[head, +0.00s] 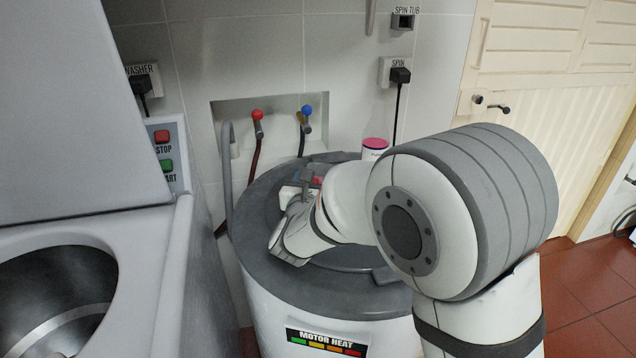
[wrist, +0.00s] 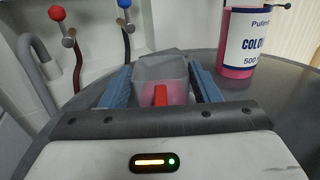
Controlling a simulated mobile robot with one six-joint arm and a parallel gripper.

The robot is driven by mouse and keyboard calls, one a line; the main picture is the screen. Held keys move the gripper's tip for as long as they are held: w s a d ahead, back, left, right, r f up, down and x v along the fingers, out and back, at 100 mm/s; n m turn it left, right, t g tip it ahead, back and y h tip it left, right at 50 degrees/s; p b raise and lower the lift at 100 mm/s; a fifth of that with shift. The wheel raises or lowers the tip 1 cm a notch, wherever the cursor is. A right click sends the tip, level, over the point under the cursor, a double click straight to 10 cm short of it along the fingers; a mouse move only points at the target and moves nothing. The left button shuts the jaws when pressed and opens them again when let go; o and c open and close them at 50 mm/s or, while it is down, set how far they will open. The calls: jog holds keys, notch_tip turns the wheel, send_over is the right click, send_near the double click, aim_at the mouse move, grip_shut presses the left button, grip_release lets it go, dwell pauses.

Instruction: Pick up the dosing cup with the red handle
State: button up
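The dosing cup (wrist: 150,70) is a translucent, squarish cup with pink contents and a red handle (wrist: 160,96) turned towards my wrist. In the wrist view it sits between the two blue fingers of my gripper (wrist: 161,84), one on each side. Narrow gaps show beside the near part of the cup; contact at the far fingertips cannot be made out. In the head view my gripper (head: 292,225) is low over the grey lid (head: 262,250) of the spin tub. There the cup is mostly hidden, with a bit of its red handle (head: 317,181) showing.
A bottle with a pink cap (head: 375,143) stands on the lid behind my arm; its label shows in the wrist view (wrist: 250,40). Red (head: 257,114) and blue (head: 306,110) taps with hoses are on the wall behind. The washer (head: 150,260) stands to the left.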

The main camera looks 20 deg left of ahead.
aim_at(316, 178)
jog(key=c, duration=0.4)
jog(key=shift+r, duration=0.1)
jog(key=shift+r+p, duration=0.65)
jog(key=shift+r, duration=4.25)
